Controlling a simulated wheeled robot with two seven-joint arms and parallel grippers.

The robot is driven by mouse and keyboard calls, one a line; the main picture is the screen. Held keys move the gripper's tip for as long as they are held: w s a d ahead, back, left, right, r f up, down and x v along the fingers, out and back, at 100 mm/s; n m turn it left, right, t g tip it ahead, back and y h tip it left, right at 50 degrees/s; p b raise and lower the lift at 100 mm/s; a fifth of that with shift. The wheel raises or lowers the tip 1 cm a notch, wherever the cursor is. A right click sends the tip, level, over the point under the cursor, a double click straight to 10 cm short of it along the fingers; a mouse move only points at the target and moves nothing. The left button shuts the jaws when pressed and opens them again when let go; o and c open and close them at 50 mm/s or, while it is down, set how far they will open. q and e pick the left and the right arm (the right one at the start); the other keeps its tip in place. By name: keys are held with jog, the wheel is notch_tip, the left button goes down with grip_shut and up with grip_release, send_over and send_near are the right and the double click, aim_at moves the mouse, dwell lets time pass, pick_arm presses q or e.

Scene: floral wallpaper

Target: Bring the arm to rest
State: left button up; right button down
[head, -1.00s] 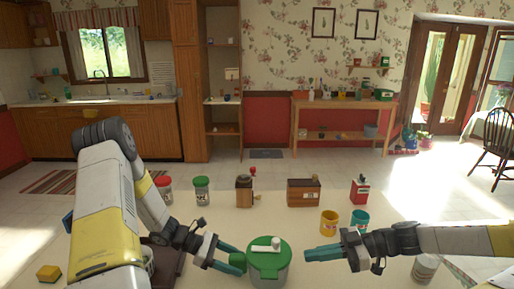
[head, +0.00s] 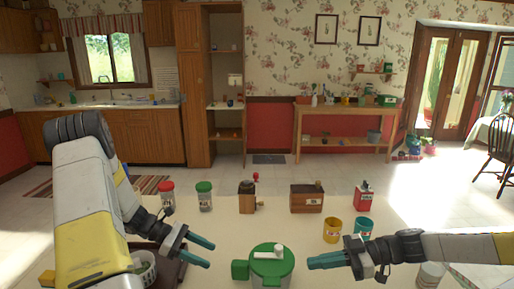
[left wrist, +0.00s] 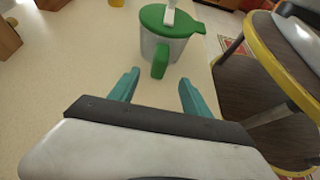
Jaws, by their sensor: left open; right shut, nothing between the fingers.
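My left gripper (head: 211,255) is open and empty over the left part of the pale table (head: 225,228). A grey pot with a green lid (head: 271,265) stands upright at the front middle, to the right of that gripper. Its green side handle (head: 240,270) points towards the open fingers, with a clear gap between. In the left wrist view, the pot (left wrist: 168,28) stands beyond my open fingertips (left wrist: 158,78), with nothing between them. My right gripper (head: 309,262) is shut and empty, just right of the pot.
A yellow mug (head: 332,230) and a teal mug (head: 364,229) stand behind my right gripper. Red-lidded (head: 166,195) and green-lidded (head: 204,197) jars, a grinder (head: 247,198), a wooden box (head: 307,198) and a red tin (head: 364,196) line the back.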

jog(key=s+a+f+m+g+h, duration=0.2)
jog(key=s+g+h, duration=0.1)
jog(key=h, duration=0.1)
pick_arm(q)
jog(key=s+d+r+m+y, duration=0.1)
jog(key=s+r+m+y, duration=0.3)
jog(key=r, duration=0.5)
jog(key=s+d+r+m+y, duration=0.25)
jog(key=r+m, duration=0.25)
jog(key=r, duration=0.4)
jog(key=s+a+r+m+t+y, duration=0.1)
jog(key=s+r+m+t+y, duration=0.2)
jog(key=s+r+m+t, duration=0.3)
jog(key=s+r+m, duration=0.3)
jog(key=s+r, duration=0.2)
jog(key=shift+s+r+t, duration=0.25)
jog(key=shift+s+t, duration=0.05)
jog(key=shift+t, duration=0.1)
pick_arm(e)
jog(key=s+r+m+t+h, duration=0.2)
jog(key=r+m+t+h, duration=0.2)
jog(key=r+m, duration=0.3)
jog(key=s+r+m+t+h, duration=0.2)
jog(key=r+m, duration=0.6)
jog(key=r, duration=0.9)
jog(key=t+h, duration=0.2)
jog(key=h, duration=0.1)
jog(key=shift+s, duration=0.3)
